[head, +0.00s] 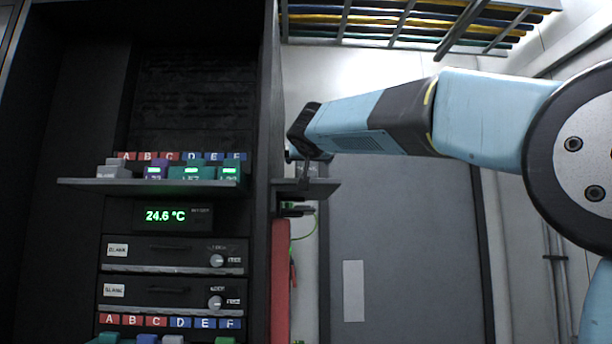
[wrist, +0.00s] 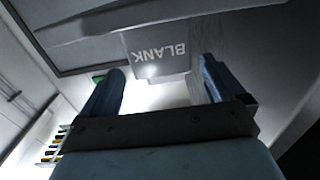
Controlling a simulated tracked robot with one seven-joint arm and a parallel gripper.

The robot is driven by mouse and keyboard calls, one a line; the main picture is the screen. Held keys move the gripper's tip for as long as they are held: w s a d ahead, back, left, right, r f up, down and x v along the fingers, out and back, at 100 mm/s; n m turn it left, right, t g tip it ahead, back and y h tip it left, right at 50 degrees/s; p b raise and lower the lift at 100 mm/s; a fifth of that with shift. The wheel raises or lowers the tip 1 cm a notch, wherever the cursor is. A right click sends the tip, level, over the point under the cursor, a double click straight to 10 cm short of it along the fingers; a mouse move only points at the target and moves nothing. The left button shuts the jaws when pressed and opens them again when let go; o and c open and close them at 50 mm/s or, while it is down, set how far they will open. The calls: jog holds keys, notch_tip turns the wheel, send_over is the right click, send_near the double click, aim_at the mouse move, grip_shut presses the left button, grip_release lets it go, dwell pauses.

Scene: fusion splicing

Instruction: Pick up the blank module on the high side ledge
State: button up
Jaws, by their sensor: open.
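The blank module (wrist: 160,50) is a light grey block lettered BLANK, upside down in the wrist view. It lies just ahead of my fingertips and across the gap between them. My gripper (wrist: 161,70) is open, with one blue finger on each side of the gap. I cannot tell whether either finger touches the block. In the head view my gripper (head: 303,164) is just above the high side ledge (head: 325,187), on the right side of the rack. The module is mostly hidden there by the gripper.
The rack's front shelf (head: 90,182) holds a grey block (head: 113,170) and several lit modules under lettered tags. A cable tray (head: 410,22) runs overhead. A grey door (head: 410,240) stands behind.

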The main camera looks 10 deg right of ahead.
jog(key=shift+w, duration=2.65)
jog(key=c, duration=1.1)
